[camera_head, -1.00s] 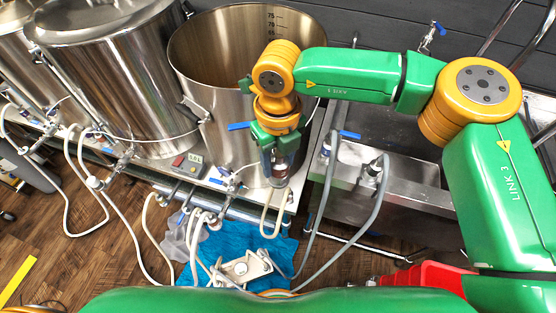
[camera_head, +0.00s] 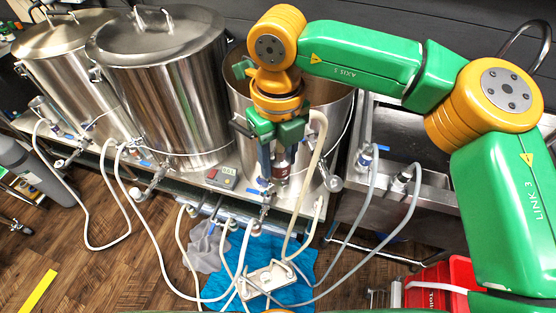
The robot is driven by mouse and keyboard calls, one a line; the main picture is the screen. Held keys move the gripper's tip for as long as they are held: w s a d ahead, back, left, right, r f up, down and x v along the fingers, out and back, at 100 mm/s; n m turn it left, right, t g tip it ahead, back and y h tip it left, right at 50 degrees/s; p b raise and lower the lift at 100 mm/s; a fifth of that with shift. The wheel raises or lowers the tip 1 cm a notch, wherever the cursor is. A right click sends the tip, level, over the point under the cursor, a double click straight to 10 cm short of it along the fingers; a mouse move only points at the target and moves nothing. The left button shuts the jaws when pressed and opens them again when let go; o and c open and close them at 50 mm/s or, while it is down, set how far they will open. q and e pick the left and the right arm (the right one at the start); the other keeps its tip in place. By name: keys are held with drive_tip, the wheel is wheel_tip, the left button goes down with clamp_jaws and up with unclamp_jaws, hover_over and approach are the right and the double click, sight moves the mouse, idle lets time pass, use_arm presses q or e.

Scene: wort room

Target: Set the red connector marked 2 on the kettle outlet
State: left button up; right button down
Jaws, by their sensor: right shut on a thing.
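My right gripper (camera_head: 280,174) reaches down in front of the open steel kettle (camera_head: 238,96). It is shut on a small dark-red and metal connector (camera_head: 283,160), partly hidden between the fingers; no number is readable. A pale hose (camera_head: 318,128) arches up beside the gripper on its right and runs down toward the floor. A valve with a blue handle (camera_head: 263,183) sits low at the kettle's front, just left of the fingertips. I cannot tell whether the connector touches any outlet. My left gripper is not in view.
Two lidded steel vessels (camera_head: 165,85) stand left of the kettle. A control box (camera_head: 222,176) is on the bench's front edge. Several hoses hang down to a blue cloth (camera_head: 300,250) on the floor. A steel sink (camera_head: 425,205) and a red crate (camera_head: 462,272) are at right.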

drive_tip(key=shift+w+d, duration=0.35)
drive_tip(key=shift+d, duration=0.3)
drive_tip(key=shift+r, duration=1.4)
drive_tip(key=shift+d+r, duration=0.25)
drive_tip(key=shift+r, duration=0.55)
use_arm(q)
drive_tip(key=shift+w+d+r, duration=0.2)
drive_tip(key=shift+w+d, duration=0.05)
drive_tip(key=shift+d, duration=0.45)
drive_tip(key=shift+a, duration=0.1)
use_arm(e)
drive_tip(key=shift+a, duration=0.1)
